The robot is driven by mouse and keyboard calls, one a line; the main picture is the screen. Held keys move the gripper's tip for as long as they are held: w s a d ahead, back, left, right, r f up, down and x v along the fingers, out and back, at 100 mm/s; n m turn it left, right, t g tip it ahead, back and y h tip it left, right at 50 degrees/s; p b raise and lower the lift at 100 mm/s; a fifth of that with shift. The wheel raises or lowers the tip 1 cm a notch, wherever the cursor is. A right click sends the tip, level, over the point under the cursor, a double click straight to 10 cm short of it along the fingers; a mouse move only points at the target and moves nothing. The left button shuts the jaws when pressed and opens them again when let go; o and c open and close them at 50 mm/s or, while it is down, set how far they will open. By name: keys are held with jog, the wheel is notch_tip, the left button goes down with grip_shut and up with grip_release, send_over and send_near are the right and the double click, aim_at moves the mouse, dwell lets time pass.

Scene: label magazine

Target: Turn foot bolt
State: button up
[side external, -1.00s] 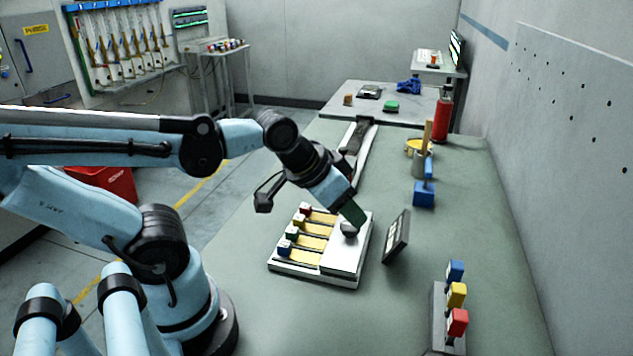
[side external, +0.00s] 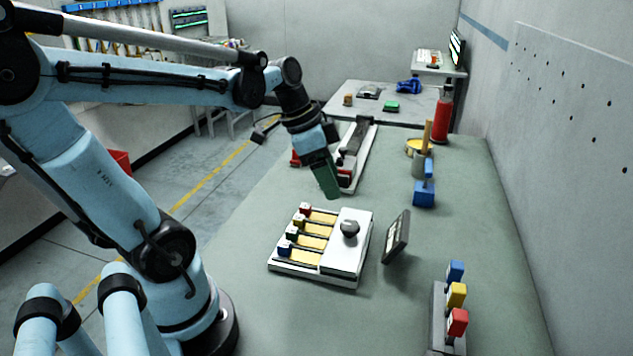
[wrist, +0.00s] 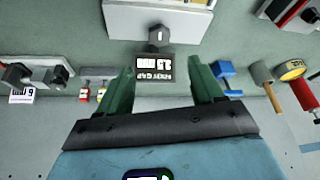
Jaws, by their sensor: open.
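A dark knob-like bolt head (side external: 349,228) stands on the white label magazine (side external: 346,260). In the wrist view the head is hexagonal with a white mark (wrist: 158,36), at the edge of the magazine plate (wrist: 120,15). I take it for the foot bolt, though nothing names it. My gripper (side external: 331,194) has green fingers pointing down, beyond the magazine's far edge and apart from the bolt. In the wrist view my gripper (wrist: 163,82) is open, with nothing held between its fingertips.
A tilted dark sign (side external: 396,236) reading 3.5 mm stands right of the magazine. A rail device (side external: 358,150) lies behind my gripper. A blue block (side external: 424,194), a red extinguisher (side external: 442,117) and a rack of coloured blocks (side external: 438,315) line the right side. The bench between is clear.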

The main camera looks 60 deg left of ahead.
aim_at(351, 224)
jog(key=shift+x, duration=5.6)
jog(key=shift+c, duration=0.5)
jog(key=c, duration=1)
